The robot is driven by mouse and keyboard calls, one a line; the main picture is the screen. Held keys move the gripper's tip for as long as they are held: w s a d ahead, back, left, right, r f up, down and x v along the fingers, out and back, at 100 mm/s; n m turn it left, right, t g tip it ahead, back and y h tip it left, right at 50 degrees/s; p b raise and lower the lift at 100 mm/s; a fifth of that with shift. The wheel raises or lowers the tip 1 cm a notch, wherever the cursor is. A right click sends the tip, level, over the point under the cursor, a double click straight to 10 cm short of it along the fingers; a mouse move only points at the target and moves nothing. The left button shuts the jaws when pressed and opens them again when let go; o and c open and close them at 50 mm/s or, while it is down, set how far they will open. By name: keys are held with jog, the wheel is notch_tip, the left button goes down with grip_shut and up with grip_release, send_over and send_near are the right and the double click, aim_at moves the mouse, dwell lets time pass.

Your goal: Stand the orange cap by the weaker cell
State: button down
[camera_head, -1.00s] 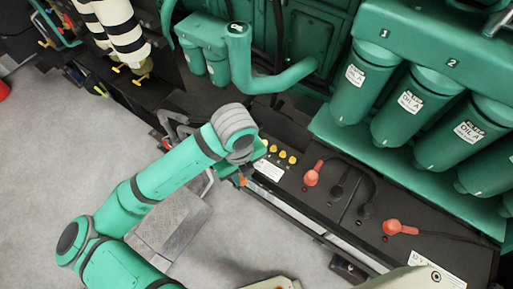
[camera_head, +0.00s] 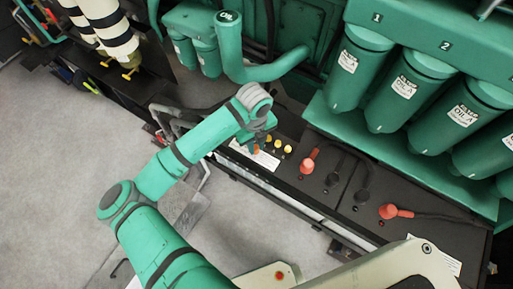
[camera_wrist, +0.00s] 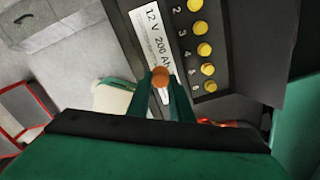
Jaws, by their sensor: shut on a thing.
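My gripper (camera_wrist: 163,92) is shut on the orange cap (camera_wrist: 160,76), which sits between its fingertips in the wrist view. In the head view the orange cap (camera_head: 257,149) shows as a small spot under my wrist, over the left end of a black battery (camera_head: 318,190). A row of yellow cell caps (camera_wrist: 204,49) lies just beyond and right of the held cap in the wrist view, with numbers beside them. The yellow caps (camera_head: 276,146) also show in the head view. I cannot tell which cell is weaker, or the exact gap between cap and battery.
A white label (camera_wrist: 152,40) reading 12 V lies beside the numbered cells. Red terminal covers (camera_head: 307,166) and dark cables stand farther right on the batteries. Green oil filters (camera_head: 360,80) overhang behind. Grey floor (camera_head: 70,180) is open at left.

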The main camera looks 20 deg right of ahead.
aim_at(256, 146)
jog(key=shift+w+d+f, duration=0.25)
jog(key=shift+w+f, duration=0.05)
jog(key=shift+f, duration=1.65)
jog(key=shift+f, duration=0.1)
jog(key=c, duration=1.6)
grip_release()
notch_tip(256, 146, up, 12)
jog(key=shift+a+r, duration=0.1)
jog(key=shift+r, duration=0.05)
jog(key=shift+s, duration=0.1)
